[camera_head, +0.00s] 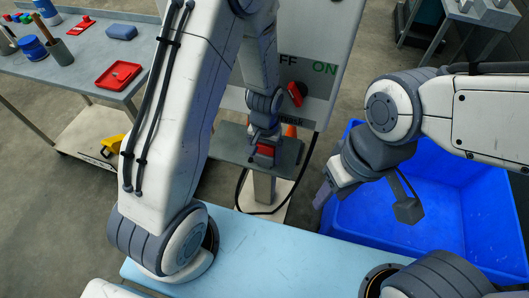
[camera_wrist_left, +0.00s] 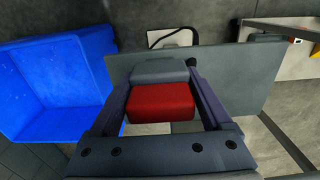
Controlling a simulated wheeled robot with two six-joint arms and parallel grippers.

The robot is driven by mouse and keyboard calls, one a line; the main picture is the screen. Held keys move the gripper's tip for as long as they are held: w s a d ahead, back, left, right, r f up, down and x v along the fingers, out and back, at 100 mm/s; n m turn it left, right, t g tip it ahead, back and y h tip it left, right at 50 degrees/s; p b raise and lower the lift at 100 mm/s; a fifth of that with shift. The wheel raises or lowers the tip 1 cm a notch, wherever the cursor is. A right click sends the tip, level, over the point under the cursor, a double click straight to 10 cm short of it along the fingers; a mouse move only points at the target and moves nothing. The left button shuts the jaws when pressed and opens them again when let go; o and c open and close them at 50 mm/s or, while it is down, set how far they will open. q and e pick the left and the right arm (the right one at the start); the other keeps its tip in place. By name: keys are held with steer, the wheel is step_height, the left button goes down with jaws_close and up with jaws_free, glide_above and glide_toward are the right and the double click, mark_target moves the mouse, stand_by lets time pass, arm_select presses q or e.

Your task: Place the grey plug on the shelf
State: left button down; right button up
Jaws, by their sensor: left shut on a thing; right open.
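My left gripper (camera_head: 264,157) is shut on the grey plug, a block with a grey part (camera_wrist_left: 160,71) and a red part (camera_wrist_left: 160,102) between the two fingers in the left wrist view. In the head view only its red part (camera_head: 265,150) shows clearly. The grey shelf (camera_head: 230,148) is a flat plate below the switch panel. It also shows in the left wrist view (camera_wrist_left: 245,75), behind the plug. The plug is over the shelf; whether they touch cannot be told. My right gripper (camera_head: 322,193) is open and empty, right of the shelf, near the blue bin.
The switch panel (camera_head: 320,60) with its red handle (camera_head: 296,94) and ON/OFF labels stands behind the shelf. A black cable hangs beside it. A blue bin (camera_head: 475,220) is at right. A workbench (camera_head: 75,55) with tools and a red tray (camera_head: 118,74) is at left.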

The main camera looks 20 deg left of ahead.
arm_select(q)
jaws_free()
steer(key=shift+f, duration=0.1)
step_height(320, 180, up, 12)
steer(key=shift+d+r+p, duration=0.1)
steer(key=shift+r+p, duration=0.05)
steer(key=shift+p, duration=0.35)
steer(key=s+d+r+m, duration=0.3)
steer(key=s+d+r, duration=0.1)
steer(key=s, duration=0.5)
steer(key=s+d+r+m+h, duration=0.1)
steer(key=s+d+r+m, duration=0.2)
steer(key=s, duration=0.6)
step_height(320, 180, up, 3)
steer(key=shift+d+f+m, duration=0.15)
steer(key=shift+d+m, duration=0.2)
steer(key=shift+m, duration=0.15)
